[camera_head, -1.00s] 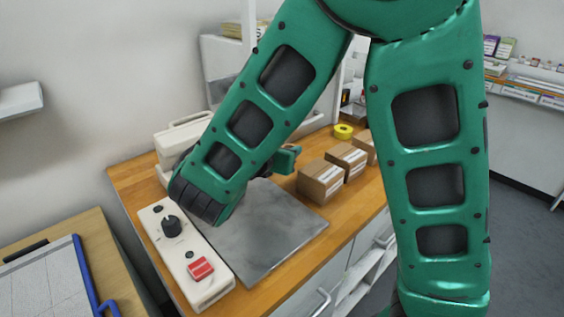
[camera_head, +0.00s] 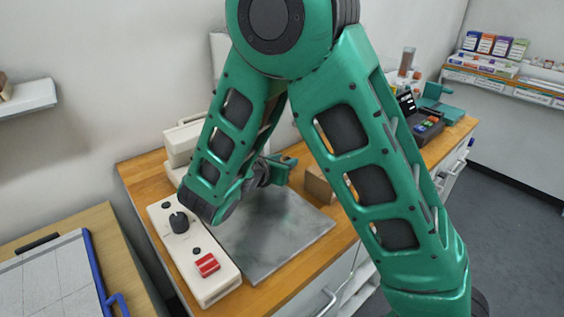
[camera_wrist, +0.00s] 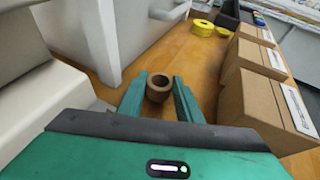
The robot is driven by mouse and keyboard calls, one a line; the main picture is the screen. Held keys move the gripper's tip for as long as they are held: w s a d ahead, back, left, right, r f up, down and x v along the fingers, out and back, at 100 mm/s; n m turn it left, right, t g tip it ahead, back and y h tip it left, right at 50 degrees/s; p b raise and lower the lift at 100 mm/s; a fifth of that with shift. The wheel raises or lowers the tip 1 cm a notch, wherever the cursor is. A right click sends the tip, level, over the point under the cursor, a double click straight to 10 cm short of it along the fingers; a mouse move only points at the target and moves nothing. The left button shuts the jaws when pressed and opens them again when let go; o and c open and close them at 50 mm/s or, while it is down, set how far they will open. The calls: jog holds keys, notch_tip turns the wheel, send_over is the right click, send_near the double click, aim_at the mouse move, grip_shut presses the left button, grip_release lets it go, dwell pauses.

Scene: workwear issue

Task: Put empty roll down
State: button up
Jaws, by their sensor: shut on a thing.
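The empty roll (camera_wrist: 158,90) is a short brown cardboard tube with an open hollow end, seen in the wrist view. My gripper (camera_wrist: 159,95) is shut on it, with one green finger on each side. Wooden counter shows around the roll; I cannot tell whether the roll touches it. In the head view my gripper (camera_head: 280,168) is over the far side of the grey plate, partly behind my arm, and the roll is hidden there.
Cardboard boxes (camera_wrist: 262,90) stand in a row on the right. Yellow tape rolls (camera_wrist: 203,27) lie farther back. A white machine (camera_wrist: 105,35) stands at left. A control box (camera_head: 195,250) borders the grey plate (camera_head: 275,240). Bare counter (camera_wrist: 195,60) lies beyond the roll.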

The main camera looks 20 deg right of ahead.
jog(key=o, duration=1)
jog(key=shift+f, duration=0.1)
jog(key=v, duration=1.2)
jog(key=shift+w+d, duration=0.1)
